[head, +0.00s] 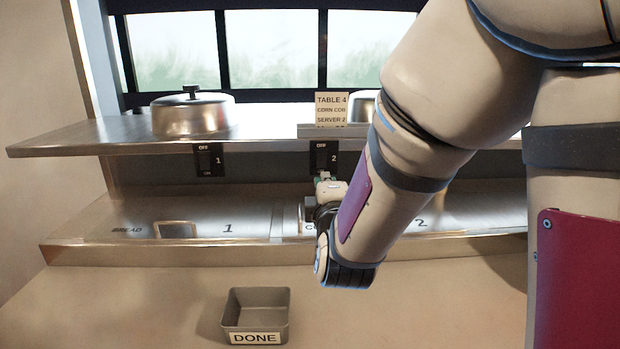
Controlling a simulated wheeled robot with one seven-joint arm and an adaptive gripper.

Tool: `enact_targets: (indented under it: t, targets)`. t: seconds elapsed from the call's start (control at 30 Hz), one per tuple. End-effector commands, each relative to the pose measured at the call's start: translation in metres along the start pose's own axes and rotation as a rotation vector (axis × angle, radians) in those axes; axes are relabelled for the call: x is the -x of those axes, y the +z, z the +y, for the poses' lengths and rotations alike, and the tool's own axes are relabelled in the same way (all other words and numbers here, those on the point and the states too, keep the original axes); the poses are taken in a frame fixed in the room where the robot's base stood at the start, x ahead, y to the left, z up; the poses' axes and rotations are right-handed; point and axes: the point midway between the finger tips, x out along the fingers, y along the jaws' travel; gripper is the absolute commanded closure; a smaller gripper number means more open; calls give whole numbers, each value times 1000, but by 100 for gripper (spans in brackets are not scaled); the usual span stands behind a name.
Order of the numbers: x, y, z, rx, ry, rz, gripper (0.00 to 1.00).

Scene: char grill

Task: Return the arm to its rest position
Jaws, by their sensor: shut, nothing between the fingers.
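My arm reaches in from the right side of the head view and covers much of the right half.
A steel upper shelf (70,138) holds a lidded pot (192,115) and an order card (332,108). A lower counter (90,215) has marked areas 1 and 2. A grey DONE bin (256,312) stands in front. Switch 1 (209,160) is at left.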

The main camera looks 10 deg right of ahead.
Motion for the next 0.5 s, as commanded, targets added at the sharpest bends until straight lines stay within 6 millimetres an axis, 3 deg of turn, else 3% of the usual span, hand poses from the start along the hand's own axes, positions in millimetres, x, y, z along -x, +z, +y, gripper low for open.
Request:
enact_targets:
  t: [0.33, 0.5]
  targets:
    - [0, 0, 1, -20, -9, 4, 100]
    - [8, -1, 2, -202, -114, 40, 100]
